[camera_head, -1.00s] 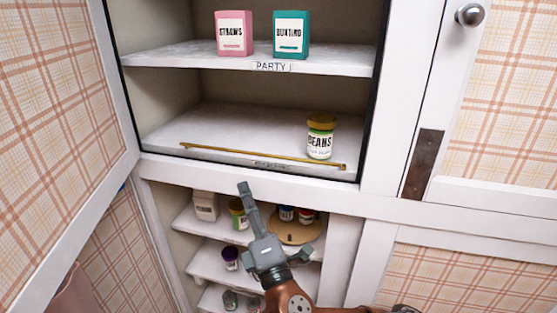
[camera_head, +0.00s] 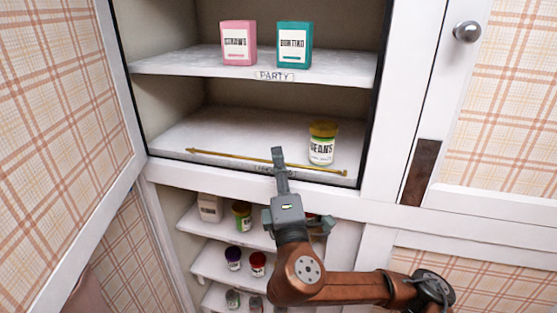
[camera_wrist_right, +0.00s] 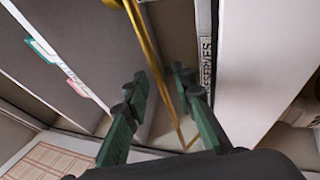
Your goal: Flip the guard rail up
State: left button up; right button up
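The guard rail (camera_head: 225,157) is a thin gold bar lying low along the front edge of the cabinet's lower shelf (camera_head: 215,130). My right gripper (camera_head: 279,163) is at the shelf front, its fingers overlapping the rail's middle in the head view. In the right wrist view, the two dark green fingers (camera_wrist_right: 160,90) stand apart, and the gold rail (camera_wrist_right: 146,45) shows in line with the gap between them. I cannot tell whether they touch it. My left gripper is out of view.
A beans jar (camera_head: 321,145) stands behind the rail's right part. Pink (camera_head: 238,43) and teal (camera_head: 294,45) boxes stand on the shelf above. An open plaid door (camera_head: 65,120) is at left. More jars (camera_head: 241,216) fill the shelves below.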

jog(key=shift+w+r, duration=0.1)
jog(key=shift+w, duration=0.1)
grip_shut()
dwell(0.4)
